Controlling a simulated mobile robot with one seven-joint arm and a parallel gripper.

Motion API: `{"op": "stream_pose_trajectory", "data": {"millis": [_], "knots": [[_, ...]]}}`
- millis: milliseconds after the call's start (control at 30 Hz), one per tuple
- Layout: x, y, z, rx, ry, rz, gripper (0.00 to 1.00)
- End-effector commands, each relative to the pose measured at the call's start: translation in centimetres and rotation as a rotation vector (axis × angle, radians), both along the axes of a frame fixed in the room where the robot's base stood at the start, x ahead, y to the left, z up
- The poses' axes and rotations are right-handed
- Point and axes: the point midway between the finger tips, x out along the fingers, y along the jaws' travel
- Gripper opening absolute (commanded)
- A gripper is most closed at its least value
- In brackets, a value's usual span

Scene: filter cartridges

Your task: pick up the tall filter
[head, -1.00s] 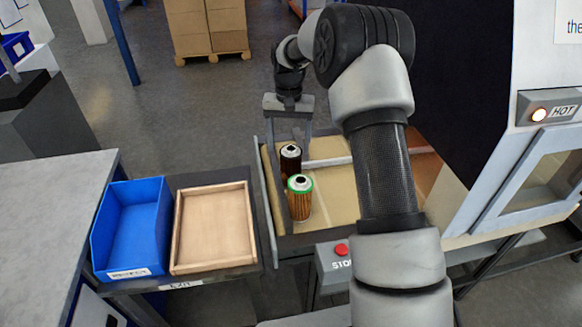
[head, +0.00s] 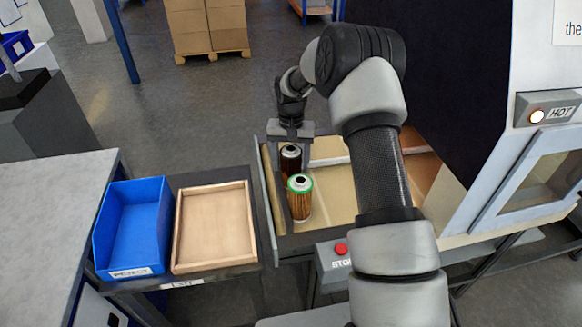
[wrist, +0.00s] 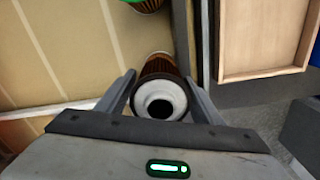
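Two brown pleated filters stand upright side by side on the tan bed of a tray. The rear one (head: 291,160) has a dark rim and pale cap; the front one (head: 300,203) has a green rim. I cannot clearly tell which is taller. My gripper (head: 291,167) is pointing down over the rear filter, with a finger on each side. In the wrist view the dark-rimmed filter (wrist: 161,97) stands between the open fingers (wrist: 160,78), with small gaps seeming to show. The green-rimmed filter (wrist: 147,4) is cut off at the top edge. The rear filter's lower part is hidden in the head view.
A blue bin (head: 131,233) labelled as reject and a shallow wooden tray (head: 213,228) stand left of the filters. The tray's grey side wall (head: 264,200) is close to the filters' left. A red stop button (head: 341,249) is at the front; a machine marked hot is at right.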

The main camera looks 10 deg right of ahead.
Motion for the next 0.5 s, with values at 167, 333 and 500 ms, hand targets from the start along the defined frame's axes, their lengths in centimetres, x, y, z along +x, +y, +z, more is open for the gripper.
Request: {"op": "stream_pose_trajectory", "data": {"millis": [167, 333, 500], "knots": [[0.01, 0.01, 0.04, 0.0, 0.0, 0.0, 0.29], [0.03, 0.01, 0.08, 0.0, -0.001, 0.0, 0.26], [0.05, 0.02, 0.48, 0.0, -0.001, 0.0, 0.26]]}}
